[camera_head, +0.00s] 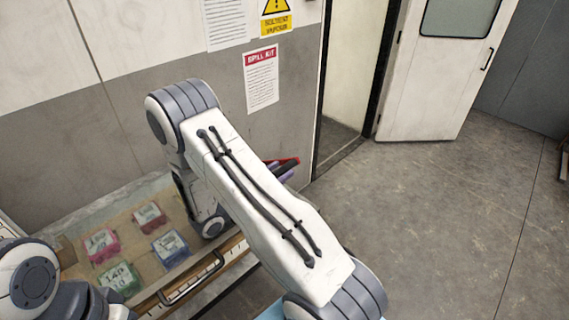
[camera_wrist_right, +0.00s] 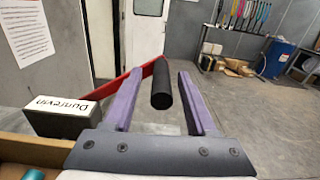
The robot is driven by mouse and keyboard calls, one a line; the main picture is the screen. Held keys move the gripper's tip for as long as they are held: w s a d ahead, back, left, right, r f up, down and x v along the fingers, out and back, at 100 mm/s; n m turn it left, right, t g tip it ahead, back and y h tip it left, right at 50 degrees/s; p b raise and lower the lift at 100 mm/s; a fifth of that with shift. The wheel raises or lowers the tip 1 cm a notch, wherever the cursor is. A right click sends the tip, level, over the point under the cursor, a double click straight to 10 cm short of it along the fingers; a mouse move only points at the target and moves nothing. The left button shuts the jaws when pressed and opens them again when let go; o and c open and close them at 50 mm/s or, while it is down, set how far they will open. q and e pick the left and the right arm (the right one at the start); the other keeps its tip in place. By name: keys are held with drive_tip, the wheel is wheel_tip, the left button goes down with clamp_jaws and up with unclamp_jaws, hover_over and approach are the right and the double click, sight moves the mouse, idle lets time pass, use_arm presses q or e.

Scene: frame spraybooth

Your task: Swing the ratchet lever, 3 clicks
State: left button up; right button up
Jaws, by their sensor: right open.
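The ratchet lever is a red bar (camera_wrist_right: 138,76) with a black cylindrical grip (camera_wrist_right: 162,85) at its end. In the right wrist view the bar runs from the left behind my left-hand finger. The grip stands between the two purple fingers of my right gripper (camera_wrist_right: 160,78), with gaps on both sides; the jaws are open.
A block labelled "Dunrevin" (camera_wrist_right: 62,118) is at the lever's left end. In the head view, coloured labelled packs lie in a case (camera_head: 120,215) with a black handle (camera_head: 190,283). A doorway and open door (camera_head: 440,75) stand behind.

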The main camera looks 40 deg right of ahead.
drive_tip(key=shift+w+d, duration=0.1)
drive_tip(key=shift+d, duration=1.35)
clamp_jaws()
drive_tip(key=shift+w, duration=0.1)
